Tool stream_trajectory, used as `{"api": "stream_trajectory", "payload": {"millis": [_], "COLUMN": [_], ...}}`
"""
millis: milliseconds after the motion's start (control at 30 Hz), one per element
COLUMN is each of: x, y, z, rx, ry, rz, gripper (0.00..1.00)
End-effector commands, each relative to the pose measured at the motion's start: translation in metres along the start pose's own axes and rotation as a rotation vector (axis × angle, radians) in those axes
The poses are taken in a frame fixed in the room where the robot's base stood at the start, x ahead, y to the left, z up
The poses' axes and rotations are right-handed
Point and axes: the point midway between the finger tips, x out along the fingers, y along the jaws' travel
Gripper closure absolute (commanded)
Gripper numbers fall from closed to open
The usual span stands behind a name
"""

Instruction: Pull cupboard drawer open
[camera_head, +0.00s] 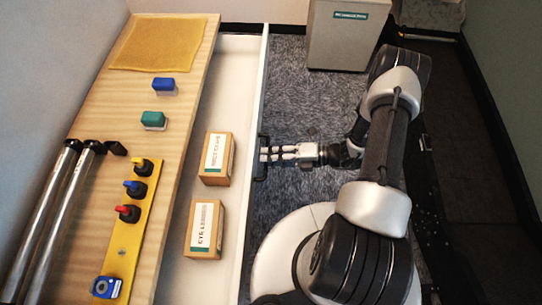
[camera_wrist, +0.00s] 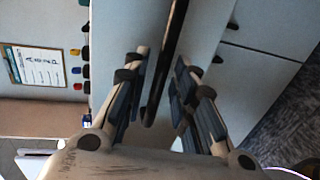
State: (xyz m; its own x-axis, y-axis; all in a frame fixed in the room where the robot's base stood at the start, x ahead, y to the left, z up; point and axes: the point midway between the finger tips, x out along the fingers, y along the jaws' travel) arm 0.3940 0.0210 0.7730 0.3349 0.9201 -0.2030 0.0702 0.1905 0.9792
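The cupboard drawer (camera_head: 222,100) stands pulled out from under the wooden top in the head view, its white inside showing. Its dark bar handle (camera_wrist: 172,50) shows in the wrist view, running down between my fingers. My gripper (camera_head: 268,154) is at the drawer's outer front in the head view; it also shows in the wrist view (camera_wrist: 160,66). The fingers are apart, one on each side of the handle, with gaps visible beside the bar. Two cardboard boxes, one farther (camera_head: 217,158) and one nearer (camera_head: 204,229), sit inside the drawer.
A grey recycling bin (camera_head: 345,40) stands at the back. Dark carpet (camera_head: 300,110) lies clear between the drawer and my arm.

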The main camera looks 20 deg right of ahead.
Motion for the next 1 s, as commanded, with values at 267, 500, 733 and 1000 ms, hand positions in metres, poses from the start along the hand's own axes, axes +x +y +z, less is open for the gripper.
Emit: {"api": "stream_trajectory", "payload": {"millis": [267, 500, 733, 1000], "x": [0.0, -0.015, -0.063, -0.109], "y": [0.0, 0.0, 0.0, 0.0], "z": [-0.001, 0.001, 0.001, 0.001], "rx": [0.001, 0.0, -0.001, -0.001], "ry": [0.001, -0.004, -0.006, -0.002], "rz": [0.0, 0.0, -0.002, -0.001], "gripper": [0.69, 0.69, 0.69, 0.69]}}
